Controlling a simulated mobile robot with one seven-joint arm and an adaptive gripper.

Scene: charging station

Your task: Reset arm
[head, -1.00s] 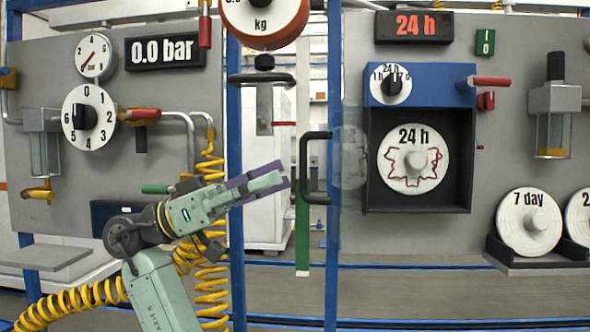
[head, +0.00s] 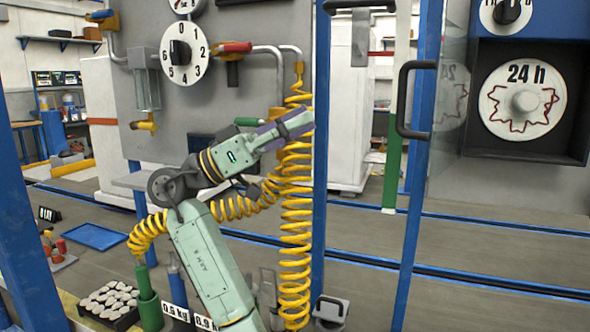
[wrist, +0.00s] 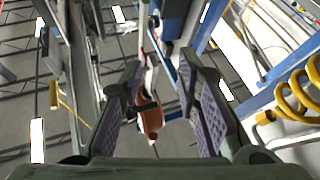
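My arm is raised in the middle of the head view, bent at the elbow. Its end reaches up and to the right. My gripper (head: 308,123) is in front of the blue upright post, with nothing in it. In the wrist view my gripper (wrist: 162,70) has its two purple-padded fingers spread apart, with empty space between them. An orange and white object shows beyond the fingers there, apart from them.
A yellow coiled hose (head: 296,190) hangs close behind my arm. An open glass door with a black handle (head: 404,100) stands to the right, beside the box with the 24 h disc (head: 522,99). A tray of pale pieces (head: 110,302) and a blue tray (head: 96,237) lie lower left.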

